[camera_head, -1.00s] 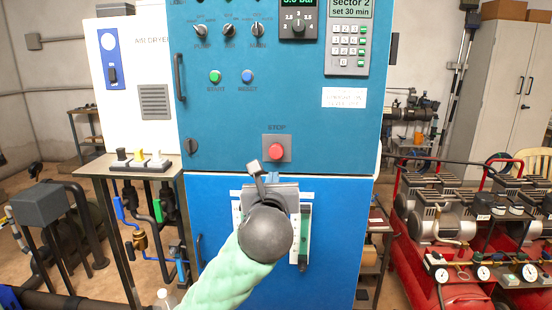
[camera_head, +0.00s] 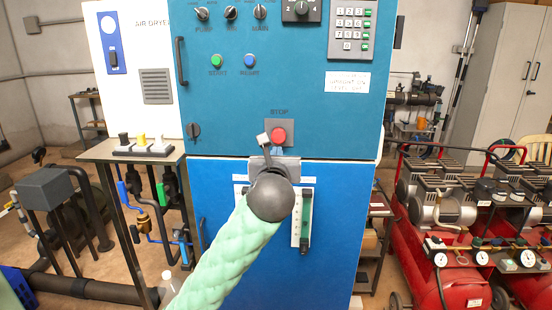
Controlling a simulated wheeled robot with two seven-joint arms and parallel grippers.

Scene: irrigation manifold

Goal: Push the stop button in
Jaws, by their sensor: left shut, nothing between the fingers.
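The red stop button (camera_head: 278,135) sits on a grey square plate under the word STOP, low on the blue-green cabinet front (camera_head: 225,110). It faces me. My left gripper (camera_head: 263,139) is shut and empty, with its tip just left of the button in the picture. The dark round wrist and pale green sleeve of my left arm hide part of the lower blue panel. My right gripper is not in view.
Green START (camera_head: 216,61) and blue RESET (camera_head: 249,62) buttons, knobs and a keypad (camera_head: 352,28) are higher on the panel. A side table with three small switches (camera_head: 140,142) stands left. Red compressors (camera_head: 440,240) stand right. The panel around the stop button is mostly bare.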

